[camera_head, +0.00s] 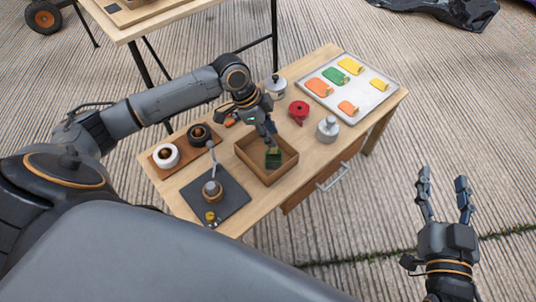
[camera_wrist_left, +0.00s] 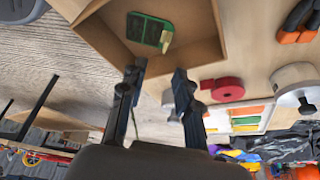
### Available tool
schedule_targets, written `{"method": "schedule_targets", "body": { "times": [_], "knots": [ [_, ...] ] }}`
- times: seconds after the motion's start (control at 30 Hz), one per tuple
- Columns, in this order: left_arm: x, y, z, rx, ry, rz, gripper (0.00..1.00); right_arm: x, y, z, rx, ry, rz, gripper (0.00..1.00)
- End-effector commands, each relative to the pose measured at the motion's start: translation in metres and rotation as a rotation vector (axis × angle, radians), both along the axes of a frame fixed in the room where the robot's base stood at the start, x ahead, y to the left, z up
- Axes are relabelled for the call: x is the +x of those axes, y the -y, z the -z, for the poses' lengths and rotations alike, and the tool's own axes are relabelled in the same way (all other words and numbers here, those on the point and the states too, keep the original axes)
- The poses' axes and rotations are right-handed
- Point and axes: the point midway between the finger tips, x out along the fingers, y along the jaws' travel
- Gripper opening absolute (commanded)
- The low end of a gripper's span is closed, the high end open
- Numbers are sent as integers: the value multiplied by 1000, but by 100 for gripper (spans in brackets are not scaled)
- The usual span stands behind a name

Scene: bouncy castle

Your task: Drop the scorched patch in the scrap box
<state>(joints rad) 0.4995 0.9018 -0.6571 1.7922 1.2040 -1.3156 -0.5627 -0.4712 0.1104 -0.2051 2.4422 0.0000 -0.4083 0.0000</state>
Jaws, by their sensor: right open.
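The scorched patch (camera_head: 273,160), dark green with a pale piece at one edge, lies inside the open wooden scrap box (camera_head: 287,173) on the table. In the left wrist view the patch (camera_wrist_left: 149,31) lies on the floor of the box (camera_wrist_left: 203,38), beyond the fingertips. My left gripper (camera_head: 270,138) is over the box, pointing down. Its fingers (camera_wrist_left: 158,75) are apart with nothing between them, clear of the patch. My right gripper (camera_head: 444,187) is open and empty, off the table to the right.
A pale tray (camera_head: 370,105) with several coloured patches is at the table's far right. A red roll (camera_head: 299,110) and metal weight (camera_head: 327,129) stand right of the box. A dark mat (camera_head: 232,198) and spool board (camera_head: 166,165) are left. A second table (camera_head: 150,22) stands behind.

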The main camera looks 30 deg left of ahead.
Motion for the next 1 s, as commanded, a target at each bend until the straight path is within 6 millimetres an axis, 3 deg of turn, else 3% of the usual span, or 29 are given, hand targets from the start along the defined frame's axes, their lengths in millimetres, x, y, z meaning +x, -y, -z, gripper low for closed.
{"method": "schedule_targets", "body": {
  "times": [0.17,0.6,1.0],
  "knots": [
    [-2,-8,-20,1,5,-1,32,0,0,0,0,-1,0,54],
    [-17,-37,-98,1,3,-2,32,0,0,0,0,-1,0,54],
    [-20,-41,-110,0,0,0,32,0,0,0,0,0,0,54]
  ]
}}
